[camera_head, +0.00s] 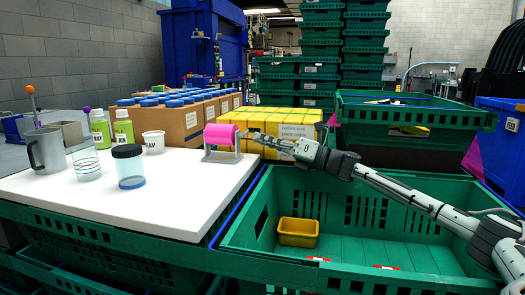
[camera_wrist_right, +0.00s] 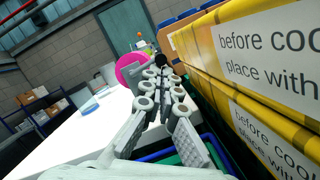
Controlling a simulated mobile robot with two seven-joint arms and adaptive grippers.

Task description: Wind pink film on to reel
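A reel of pink film (camera_head: 222,134) sits on a small grey stand (camera_head: 222,156) near the right edge of the white table. The pink film also shows in the right wrist view (camera_wrist_right: 129,70), just beyond my fingers. My right gripper (camera_head: 247,136) reaches in from the right, its tips close to the reel's right side. In the right wrist view the right gripper's fingers (camera_wrist_right: 160,72) run close together towards a dark round knob (camera_wrist_right: 162,60) beside the reel. I cannot tell whether they grip it. My left gripper is not in view.
Yellow packs (camera_head: 275,124) stand behind the right gripper, close to its side. A green crate (camera_head: 345,225) holding a small yellow tub (camera_head: 298,232) lies below my right arm. Jars, bottles and a grey jug (camera_head: 45,150) stand on the white table's left (camera_head: 130,205).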

